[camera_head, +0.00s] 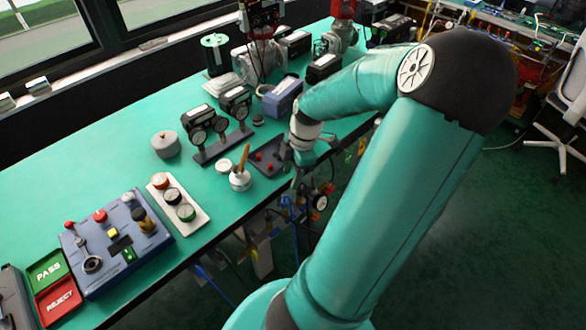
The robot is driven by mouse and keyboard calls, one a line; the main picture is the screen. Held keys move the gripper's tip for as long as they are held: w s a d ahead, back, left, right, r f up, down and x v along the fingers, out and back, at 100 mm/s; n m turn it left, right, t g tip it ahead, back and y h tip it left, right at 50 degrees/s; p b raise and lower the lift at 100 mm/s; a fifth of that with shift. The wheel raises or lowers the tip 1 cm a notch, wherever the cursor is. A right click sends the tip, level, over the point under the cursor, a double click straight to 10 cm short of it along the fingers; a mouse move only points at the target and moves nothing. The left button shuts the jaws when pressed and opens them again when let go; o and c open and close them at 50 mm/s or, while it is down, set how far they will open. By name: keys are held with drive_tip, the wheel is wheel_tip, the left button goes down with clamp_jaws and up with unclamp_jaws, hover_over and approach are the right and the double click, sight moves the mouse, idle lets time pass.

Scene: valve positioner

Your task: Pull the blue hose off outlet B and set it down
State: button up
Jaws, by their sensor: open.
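My gripper (301,172) is open and points down at the bench's front edge, just right of a small dark tray. Its fingertips are small and partly hidden by my wrist. Thin blue hose (291,211) shows among fittings and cables below the bench edge, under my gripper. I cannot tell which outlet it joins, or whether my gripper touches it. A round gauge (320,202) hangs beside it. A blue-grey box (283,98) stands on the bench behind my wrist; its outlets and any letter B cannot be made out.
The green bench (105,160) holds a two-gauge stand (216,152), a dark tray (266,157) with red knobs, a white pot (240,180) with a brush, a round lidded can (166,145), a button console (115,245), and PASS and REJECT trays (58,299). Bare bench lies at left.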

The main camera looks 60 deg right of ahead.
sight(285, 200)
drive_tip(key=x, duration=1.3)
drive_tip(key=shift+d+f, duration=0.3)
drive_tip(key=shift+f, duration=0.1)
clamp_jaws()
